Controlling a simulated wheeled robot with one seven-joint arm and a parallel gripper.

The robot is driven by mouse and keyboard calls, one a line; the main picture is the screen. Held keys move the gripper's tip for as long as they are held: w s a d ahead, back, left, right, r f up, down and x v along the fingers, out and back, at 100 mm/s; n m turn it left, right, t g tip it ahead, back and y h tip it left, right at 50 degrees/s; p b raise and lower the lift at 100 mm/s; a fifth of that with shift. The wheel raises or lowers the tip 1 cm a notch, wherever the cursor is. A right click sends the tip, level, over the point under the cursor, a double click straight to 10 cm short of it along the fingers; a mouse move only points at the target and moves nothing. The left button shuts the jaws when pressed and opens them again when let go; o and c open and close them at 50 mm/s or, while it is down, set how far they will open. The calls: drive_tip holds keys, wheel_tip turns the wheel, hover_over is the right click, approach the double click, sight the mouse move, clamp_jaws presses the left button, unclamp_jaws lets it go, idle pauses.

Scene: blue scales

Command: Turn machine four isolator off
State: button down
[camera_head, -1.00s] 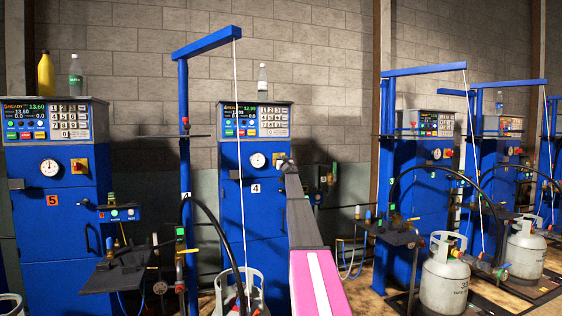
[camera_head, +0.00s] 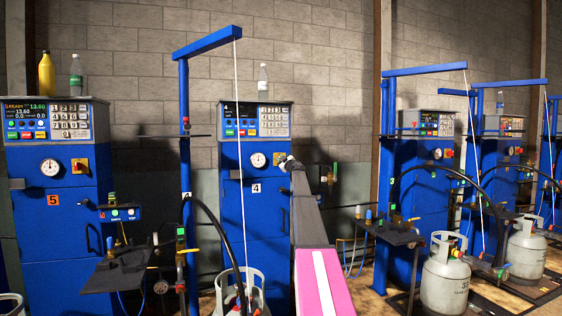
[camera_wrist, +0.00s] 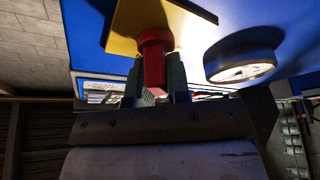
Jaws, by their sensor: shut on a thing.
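Machine four (camera_head: 254,205) is the blue cabinet marked 4 in the middle of the head view. Its isolator is a red knob (camera_wrist: 152,48) on a yellow plate (camera_wrist: 125,30), seen close in the wrist view. My gripper (camera_wrist: 154,84) is shut on the red knob, with one finger on each side. In the head view my gripper (camera_head: 287,162) is at the cabinet's upper right, hiding most of the isolator. Machine four's display (camera_head: 240,112) is dark, with only a small 4 visible.
A round gauge (camera_head: 258,160) sits just left of the isolator; it also shows in the wrist view (camera_wrist: 240,65). A clear bottle (camera_head: 263,82) stands on the cabinet. A blue post (camera_head: 184,170) with an overhead arm stands to the left. Machine five (camera_head: 55,210) shows a lit display.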

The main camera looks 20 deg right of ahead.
drive_tip(key=n+g, duration=0.1)
drive_tip(key=n, duration=0.2)
drive_tip(key=n+g+y, duration=0.1)
drive_tip(key=n, duration=0.2)
drive_tip(key=shift+a+f+n+y, duration=0.1)
drive_tip(key=shift+f+n+y, duration=0.05)
drive_tip(key=shift+n+y, duration=0.15)
drive_tip(key=shift+f+n+g, duration=0.15)
drive_tip(key=shift+n+g, duration=0.75)
drive_tip(key=shift+n, duration=1.3)
drive_tip(key=c, duration=1.1)
unclamp_jaws()
drive_tip(key=shift+s, duration=0.15)
drive_tip(key=v, duration=1)
drive_tip(key=shift+s, duration=0.25)
